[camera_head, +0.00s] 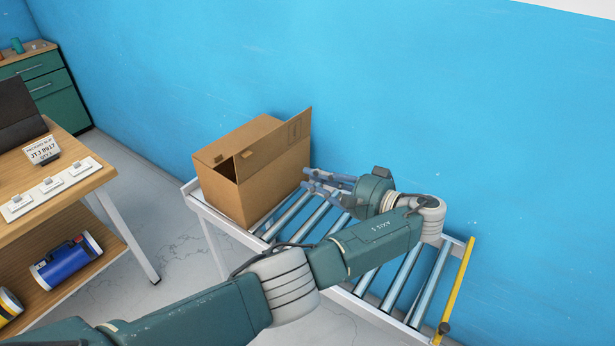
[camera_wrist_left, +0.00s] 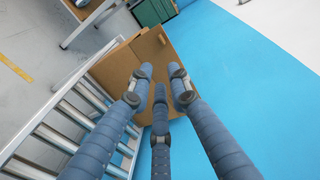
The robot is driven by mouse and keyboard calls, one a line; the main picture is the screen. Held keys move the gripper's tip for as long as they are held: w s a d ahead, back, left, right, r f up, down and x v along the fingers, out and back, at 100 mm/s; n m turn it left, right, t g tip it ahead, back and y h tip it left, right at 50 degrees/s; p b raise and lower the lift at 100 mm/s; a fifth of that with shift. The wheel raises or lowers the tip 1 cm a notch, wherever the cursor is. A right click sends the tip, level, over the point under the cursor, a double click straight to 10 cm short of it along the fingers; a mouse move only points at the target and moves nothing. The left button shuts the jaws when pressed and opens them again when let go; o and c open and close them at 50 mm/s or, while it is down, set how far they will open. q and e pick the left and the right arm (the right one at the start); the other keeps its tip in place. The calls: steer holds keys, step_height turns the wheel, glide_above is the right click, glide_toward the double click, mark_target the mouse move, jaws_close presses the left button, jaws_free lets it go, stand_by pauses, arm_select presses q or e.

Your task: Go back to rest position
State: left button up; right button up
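My left arm reaches across the head view from the bottom left, over the roller conveyor. My left gripper (camera_head: 318,186) is at the right side of an open cardboard box (camera_head: 270,187), with its fingers pointing at the box. In the left wrist view the three blue fingers of the gripper (camera_wrist_left: 160,90) are spread apart with nothing between them, and the box (camera_wrist_left: 120,68) lies beyond the fingertips. I cannot tell whether a finger touches the box. My right gripper is in neither view.
The box stands on the left end of the roller conveyor (camera_head: 205,205), against the blue wall (camera_head: 400,90). A wooden table (camera_head: 75,205) with a sign and white items stands at the left. A green cabinet (camera_head: 50,85) is behind it. Grey floor lies between table and conveyor.

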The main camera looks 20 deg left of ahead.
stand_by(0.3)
arm_select(q)
steer(key=s+a+f+m+g+h, duration=0.1)
steer(key=s+f+m+h, duration=0.15)
steer(key=f, duration=0.95)
steer(key=s+a+f+m+h, duration=0.1)
steer(key=s+f+h, duration=0.15)
steer(key=f, duration=1.05)
steer(key=s+f+g+h+b, duration=0.1)
steer(key=s+f+g+h, duration=0.1)
steer(key=s+f, duration=0.65)
steer(key=s+f+g+h, duration=0.1)
steer(key=s+f+h, duration=0.3)
steer(key=f, duration=0.8)
steer(key=s+a+f+n+g+h, duration=0.1)
steer(key=s+f, duration=0.7)
steer(key=s, duration=0.3)
steer(key=s+a+f+n+g+h, duration=0.1)
steer(key=s+f+h, duration=0.1)
steer(key=s+f, duration=0.7)
steer(key=s+a+f+n, duration=0.1)
steer(key=s+a+n, duration=0.1)
steer(key=s, duration=0.7)
steer(key=s+a+f+n, duration=0.1)
steer(key=s+a, duration=0.2)
steer(key=s, duration=0.6)
steer(key=shift+s+a+n+t+h+b, duration=0.3)
steer(key=shift+a+n+t+h+b, duration=0.05)
steer(key=shift+a+t+h+b, duration=0.1)
